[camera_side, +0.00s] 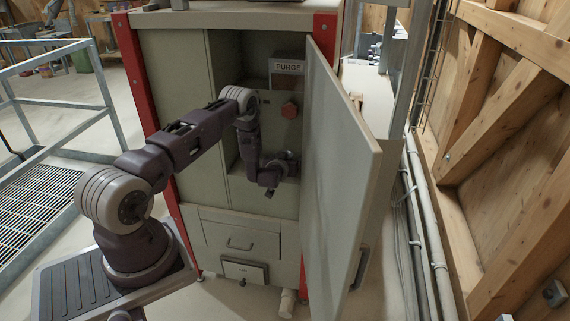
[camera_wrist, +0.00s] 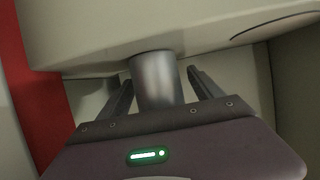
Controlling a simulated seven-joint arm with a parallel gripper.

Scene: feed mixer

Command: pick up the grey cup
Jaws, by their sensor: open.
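A grey metallic cylinder, which looks like the grey cup (camera_wrist: 155,82), stands between the two fingers of my gripper (camera_wrist: 160,77) in the wrist view. My gripper is open, with one finger on each side of the cup and a visible gap on both sides. The near end of the cup is hidden behind the gripper body. In the side view my gripper (camera_side: 271,190) is inside the open cabinet, low in the compartment; I cannot make out the cup there.
The cabinet door (camera_side: 338,190) stands open to the right of my arm. A PURGE label (camera_side: 288,67) and a red knob (camera_side: 289,110) are inside the compartment above my gripper. A pale panel (camera_wrist: 150,28) lies close beyond the cup. The cabinet has a red edge (camera_wrist: 40,95) at left.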

